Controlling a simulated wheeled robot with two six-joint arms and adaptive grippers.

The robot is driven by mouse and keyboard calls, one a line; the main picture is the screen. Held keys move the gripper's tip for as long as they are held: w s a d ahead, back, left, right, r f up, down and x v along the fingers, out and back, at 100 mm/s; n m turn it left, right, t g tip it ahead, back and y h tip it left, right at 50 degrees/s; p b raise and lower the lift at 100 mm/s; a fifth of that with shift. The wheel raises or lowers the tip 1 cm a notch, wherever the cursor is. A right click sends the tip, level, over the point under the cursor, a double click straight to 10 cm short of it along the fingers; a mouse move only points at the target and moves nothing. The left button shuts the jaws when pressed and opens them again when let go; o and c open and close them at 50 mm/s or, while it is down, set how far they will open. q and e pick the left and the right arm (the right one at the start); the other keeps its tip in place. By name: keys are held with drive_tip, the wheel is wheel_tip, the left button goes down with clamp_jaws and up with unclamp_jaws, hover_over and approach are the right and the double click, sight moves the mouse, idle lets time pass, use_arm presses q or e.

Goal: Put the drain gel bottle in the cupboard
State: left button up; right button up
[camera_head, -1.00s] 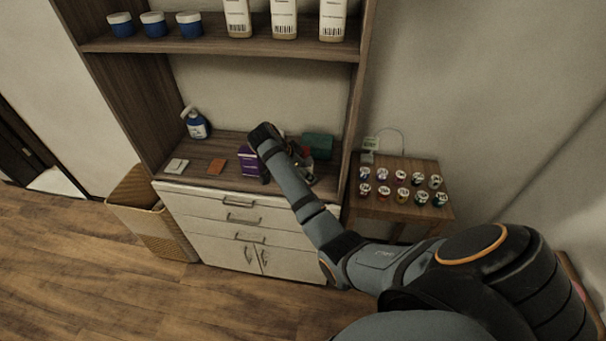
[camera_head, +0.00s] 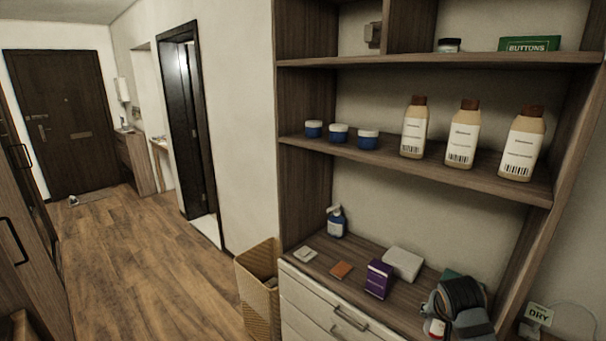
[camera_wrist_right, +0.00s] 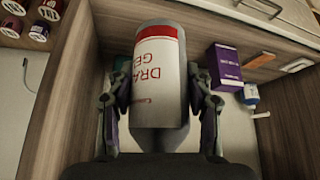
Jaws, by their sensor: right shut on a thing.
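The drain gel bottle (camera_wrist_right: 158,85), white with a red band and red lettering, fills the middle of the right wrist view. My right gripper (camera_wrist_right: 160,108) is shut on it, with a finger along each side. In the head view, my right gripper and wrist (camera_head: 457,305) are over the right end of the shelf unit's counter. A small white and red part of the bottle (camera_head: 434,328) shows beside it. The fingertips are hidden there. My left gripper is in neither view.
Upper shelves hold jars and tan bottles (camera_head: 462,133). A wicker basket (camera_head: 258,290) stands left; open floor lies beyond.

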drive_tip(key=s+a+r+n+g+y+b, duration=0.1)
drive_tip(key=s+a+n+y+b, duration=0.3)
drive_tip(key=s+a+n+y, duration=0.4)
drive_tip(key=s+a+n+g, duration=0.1)
drive_tip(key=s+a+n, duration=0.5)
drive_tip(key=a+n, duration=0.2)
drive_tip(key=shift+r+n+y+b, duration=0.3)
drive_tip(key=shift+r+n, duration=0.1)
drive_tip(key=shift+d, duration=0.2)
